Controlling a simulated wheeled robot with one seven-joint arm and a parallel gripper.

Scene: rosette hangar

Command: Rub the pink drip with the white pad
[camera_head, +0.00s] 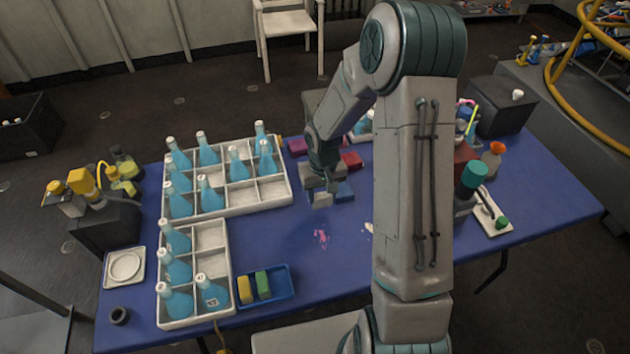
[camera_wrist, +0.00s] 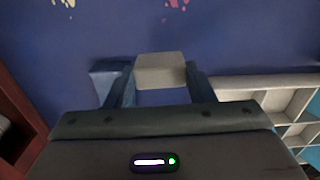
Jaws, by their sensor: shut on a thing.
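The pink drip (camera_head: 321,238) is a small splash on the blue table top, in front of my gripper (camera_head: 322,192) in the head view. In the wrist view the pink drip (camera_wrist: 178,3) shows at the top edge, partly cut off. My gripper (camera_wrist: 160,88) is shut on the white pad (camera_wrist: 160,68), which sits between the two fingers. The pad is apart from the drip. The arm hides part of the table to the right; whether the pad touches the table is unclear.
A cream splash (camera_head: 368,228) lies right of the pink one. White divided crates (camera_head: 232,208) with blue bottles stand to the left. A blue tray (camera_head: 283,297) with yellow and green pads is at the front. A blue block (camera_wrist: 108,68) is beside the left finger.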

